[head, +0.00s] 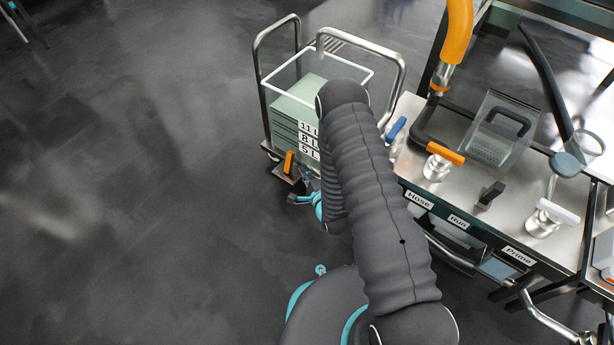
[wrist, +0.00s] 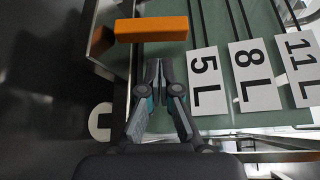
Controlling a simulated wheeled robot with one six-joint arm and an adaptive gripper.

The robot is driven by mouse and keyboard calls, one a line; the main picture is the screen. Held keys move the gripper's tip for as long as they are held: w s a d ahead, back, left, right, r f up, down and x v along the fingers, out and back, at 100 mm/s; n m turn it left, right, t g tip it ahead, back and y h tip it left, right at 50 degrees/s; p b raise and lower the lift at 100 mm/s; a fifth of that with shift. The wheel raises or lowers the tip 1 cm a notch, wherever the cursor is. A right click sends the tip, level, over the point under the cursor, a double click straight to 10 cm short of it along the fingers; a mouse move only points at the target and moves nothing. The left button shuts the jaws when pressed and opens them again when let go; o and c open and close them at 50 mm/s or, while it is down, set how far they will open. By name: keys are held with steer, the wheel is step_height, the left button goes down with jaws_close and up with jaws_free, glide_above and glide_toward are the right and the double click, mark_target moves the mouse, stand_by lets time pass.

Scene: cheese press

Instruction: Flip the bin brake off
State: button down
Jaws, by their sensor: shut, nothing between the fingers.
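The bin (head: 289,121) is a pale green container with 5 L, 8 L and 11 L labels, in a metal-railed cart at the top middle of the head view. Its brake lever (head: 289,163) is orange and stands up from a metal plate at the cart's lower left corner. In the wrist view the orange lever (wrist: 151,29) lies across the top, beyond my fingertips. My gripper (wrist: 157,68) is shut and empty, with its tips just short of the lever; I cannot tell if they touch. In the head view my gripper (head: 306,178) is partly hidden by my arm.
A steel counter (head: 470,190) with Hose, Run and Prime labels stands to the right, with an orange-handled valve (head: 445,154) and an orange hose grip (head: 459,30). The dark floor (head: 130,190) at the left is clear.

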mark_target(298, 162)
steer(key=x, duration=0.5)
steer(key=shift+w+a, duration=0.15)
steer(key=shift+w, duration=0.15)
